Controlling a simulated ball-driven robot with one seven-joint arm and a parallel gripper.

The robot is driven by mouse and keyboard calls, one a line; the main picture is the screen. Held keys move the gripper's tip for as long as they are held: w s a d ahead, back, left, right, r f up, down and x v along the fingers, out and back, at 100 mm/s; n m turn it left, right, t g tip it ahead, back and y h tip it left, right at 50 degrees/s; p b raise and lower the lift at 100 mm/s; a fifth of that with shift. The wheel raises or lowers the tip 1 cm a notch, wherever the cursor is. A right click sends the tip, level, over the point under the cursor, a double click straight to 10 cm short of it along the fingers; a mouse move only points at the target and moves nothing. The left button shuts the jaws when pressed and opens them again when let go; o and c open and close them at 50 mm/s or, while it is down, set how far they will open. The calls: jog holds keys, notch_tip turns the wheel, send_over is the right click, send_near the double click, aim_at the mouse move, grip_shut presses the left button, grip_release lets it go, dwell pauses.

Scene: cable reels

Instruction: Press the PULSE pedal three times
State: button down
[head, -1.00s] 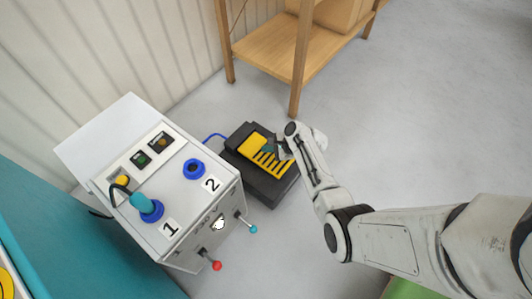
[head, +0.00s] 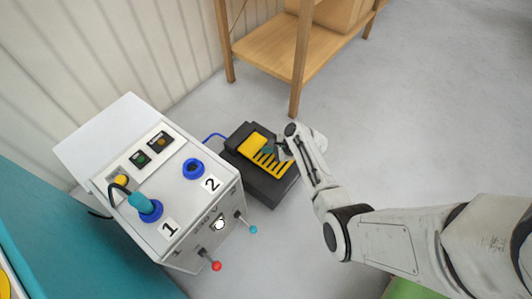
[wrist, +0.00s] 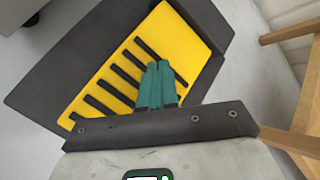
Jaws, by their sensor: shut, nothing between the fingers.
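The pedal is a black housing (head: 268,188) with a yellow ribbed plate (head: 254,147), on the floor beside the white control box. In the wrist view the yellow plate (wrist: 178,40) with black ribs fills the middle, set in its dark housing (wrist: 75,45). My gripper (head: 270,150) is over the plate. Its teal fingers (wrist: 158,68) are shut together and empty, with their tips over the ribbed part. I cannot tell whether the tips touch the plate. No PULSE lettering is readable on the pedal.
The white control box (head: 190,225) stands left of the pedal, with a red-tipped lever (head: 216,266) and a blue-tipped lever (head: 253,229) on its front. A blue cable (head: 213,136) runs behind the pedal. A wooden shelf (head: 262,52) stands behind.

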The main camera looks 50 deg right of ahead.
aim_at(269, 155)
jog(key=shift+f+b, duration=0.95)
jog(key=shift+f, duration=0.3)
dwell(0.9)
jog(key=shift+r, duration=0.15)
jog(key=shift+r+p, duration=1.5)
jog(key=shift+p, duration=0.35)
notch_tip(269, 155, up, 5)
jog(key=p, duration=0.5)
jog(key=shift+r, duration=0.1)
jog(key=shift+s+d, duration=0.1)
dwell(1.7)
